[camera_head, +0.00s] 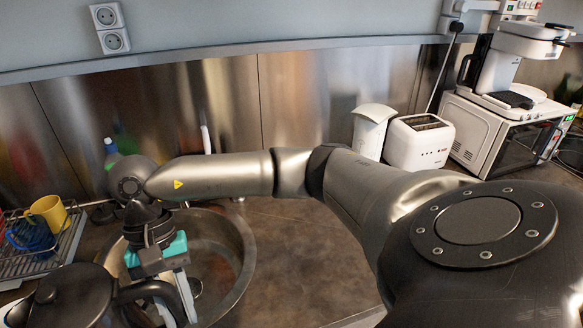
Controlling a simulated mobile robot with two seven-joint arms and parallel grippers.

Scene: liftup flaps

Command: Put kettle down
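A dark kettle (65,296) with a rounded lid knob is at the lower left of the head view, cut off by the bottom edge. Its black curved handle (150,288) points right. My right arm comes in from the right and reaches across to the left. Its gripper (178,303), with teal and pale fingers, points down at the handle and appears closed around it. The fingertips are partly hidden by the handle and cropped. The kettle's base is out of view, so I cannot tell whether it rests on anything. My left gripper is not in view.
A round metal sink (240,252) lies just right of the gripper. A dish rack (62,250) with a yellow mug (47,213) and a blue mug (30,237) is at left. Bare brown counter (300,255) is right of the sink. A white toaster (418,145) and microwave (500,140) stand behind.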

